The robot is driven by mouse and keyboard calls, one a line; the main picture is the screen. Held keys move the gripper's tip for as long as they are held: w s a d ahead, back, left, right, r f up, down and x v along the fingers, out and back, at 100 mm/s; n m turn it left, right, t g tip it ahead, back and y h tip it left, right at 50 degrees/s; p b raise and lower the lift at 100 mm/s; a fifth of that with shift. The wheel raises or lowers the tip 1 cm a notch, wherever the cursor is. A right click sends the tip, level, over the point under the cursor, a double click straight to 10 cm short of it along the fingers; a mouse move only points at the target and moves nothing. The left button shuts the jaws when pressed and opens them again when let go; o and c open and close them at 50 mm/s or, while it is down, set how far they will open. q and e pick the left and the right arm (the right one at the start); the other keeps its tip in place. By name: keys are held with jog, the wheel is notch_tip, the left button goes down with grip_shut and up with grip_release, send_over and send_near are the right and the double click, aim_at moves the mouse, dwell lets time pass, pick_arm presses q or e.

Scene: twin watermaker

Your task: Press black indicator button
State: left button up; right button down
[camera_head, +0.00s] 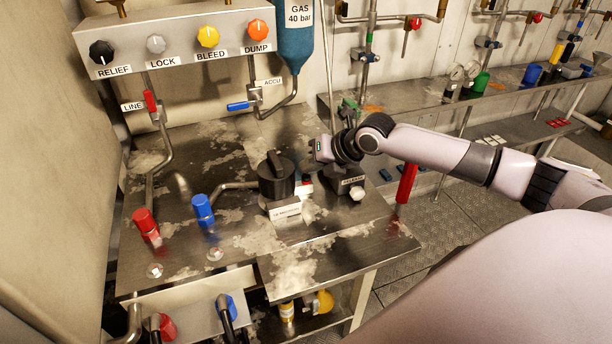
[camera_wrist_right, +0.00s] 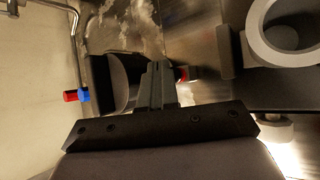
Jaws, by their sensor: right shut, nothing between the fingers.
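A black cylindrical unit (camera_head: 276,178) with a raised black ridge on top stands on the steel bench. A white label block (camera_head: 285,208) sits at its front; its lettering is too small to read. A small red-topped part (camera_head: 306,180) is just right of the cylinder. I cannot pick out a separate black indicator button for sure. My right gripper (camera_head: 316,150) is up and to the right of the cylinder, pointing left, apart from it in the picture. In the wrist view the right gripper's fingers (camera_wrist_right: 158,68) are together and empty, with a dark rounded shape (camera_wrist_right: 112,82) beside them. My left gripper is out of view.
A black block with a label (camera_head: 352,182) stands below my right wrist. Red (camera_head: 146,226) and blue (camera_head: 203,210) handles stand at the left. A panel with several knobs (camera_head: 180,40) is behind. The bench's front right (camera_head: 330,255) is bare.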

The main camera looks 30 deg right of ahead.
jog(key=shift+f, duration=0.5)
dwell(0.8)
jog(key=shift+r+p, duration=0.7)
jog(key=shift+r, duration=0.2)
jog(key=shift+r, duration=0.1)
notch_tip(320, 180, up, 5)
jog(key=p, duration=0.4)
jog(key=shift+p, duration=0.3)
jog(key=shift+s, duration=0.1)
dwell(0.3)
